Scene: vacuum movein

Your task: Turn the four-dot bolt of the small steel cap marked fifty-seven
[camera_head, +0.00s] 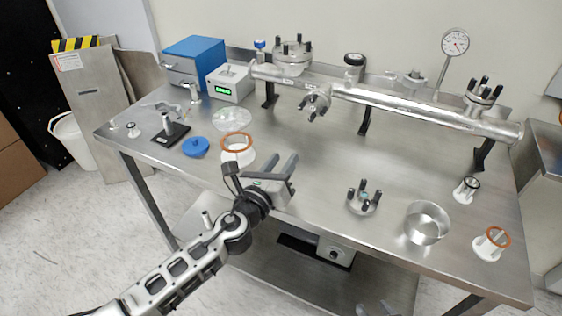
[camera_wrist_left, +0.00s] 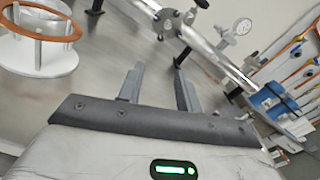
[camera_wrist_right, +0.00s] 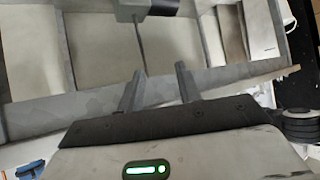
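A small steel cap (camera_head: 362,205) with several dark upright bolts sits on the front of the table, right of centre. A second small steel cap (camera_head: 314,103) with dark bolts is on the front port of the steel tube. I cannot read a number or dots on either. My left gripper (camera_head: 281,160) is open and empty over the front middle of the table, left of the loose cap; its spread fingers also show in the left wrist view (camera_wrist_left: 159,75). My right gripper (camera_wrist_right: 158,75) is open and empty; in the head view its fingertips show low at the bottom edge.
The long steel tube (camera_head: 420,109) stands on black supports along the back. A white spool with a copper ring (camera_head: 236,142) is close to my left gripper. The table centre is clear.

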